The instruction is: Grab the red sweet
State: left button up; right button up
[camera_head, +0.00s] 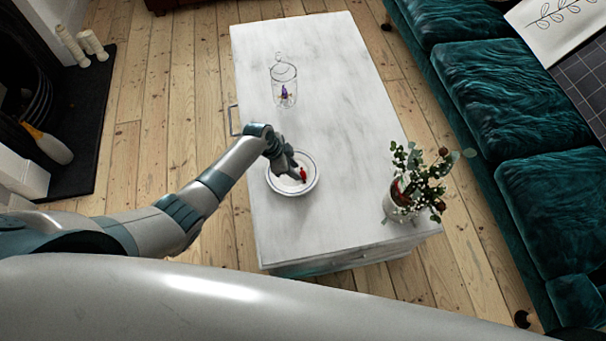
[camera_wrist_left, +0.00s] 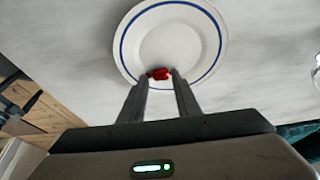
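The red sweet (camera_head: 303,174) shows at the fingertips of my left gripper (camera_head: 296,176), over the white plate (camera_head: 279,188). My right gripper is not in view.
The plate is on a white table (camera_head: 340,100). A lidded glass jar (camera_head: 284,78) with something purple inside stands towards the back. A teal sofa (camera_head: 500,100) runs along the right.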

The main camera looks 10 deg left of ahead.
aim_at(303, 175)
pick_arm(q)
jog(key=shift+x, duration=1.65)
jog(key=c, duration=0.7)
